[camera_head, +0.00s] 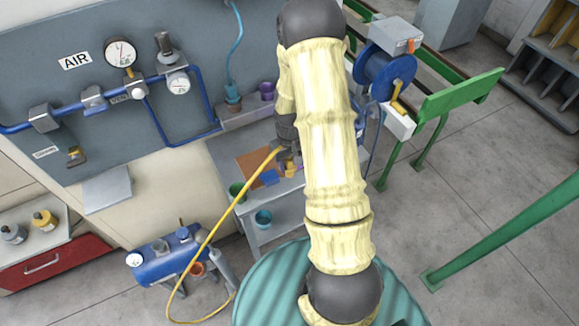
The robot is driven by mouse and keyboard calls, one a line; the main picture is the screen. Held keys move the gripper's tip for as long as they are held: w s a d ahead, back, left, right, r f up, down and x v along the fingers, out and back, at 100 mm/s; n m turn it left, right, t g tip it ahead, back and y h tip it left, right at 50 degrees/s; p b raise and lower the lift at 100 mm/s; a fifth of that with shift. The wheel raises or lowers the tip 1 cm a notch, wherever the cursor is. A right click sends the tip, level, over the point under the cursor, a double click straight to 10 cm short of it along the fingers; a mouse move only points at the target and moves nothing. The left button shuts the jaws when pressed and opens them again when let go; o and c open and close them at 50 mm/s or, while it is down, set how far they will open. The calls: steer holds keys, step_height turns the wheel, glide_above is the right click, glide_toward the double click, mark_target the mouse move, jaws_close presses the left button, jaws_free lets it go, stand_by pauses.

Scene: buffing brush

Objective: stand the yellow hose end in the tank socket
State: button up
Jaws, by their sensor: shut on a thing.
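The yellow hose (212,235) rises in a loop from the floor at lower left to my gripper (287,156). My gripper is above the small work table, partly hidden by my arm, and is shut on the hose near its end. A short yellow piece shows just below the fingers; it looks like the hose end, but it is too small to be sure. A blue tank (168,262) stands on the floor at lower left, well apart from my gripper. I cannot make out a socket on it.
The work table (285,207) holds a brown board (252,166) and small blue pieces. A wall panel with blue pipes (205,95) stands behind. A green frame (455,97) is at right.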

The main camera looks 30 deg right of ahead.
mark_target(290, 169)
steer(key=shift+f, duration=0.1)
steer(key=shift+f+p, duration=0.6)
steer(key=shift+f, duration=1.4)
steer(key=shift+f, duration=0.2)
steer(key=o, duration=1.1)
steer(key=shift+r, duration=0.15)
step_height(290, 169, up, 12)
steer(key=b, duration=0.3)
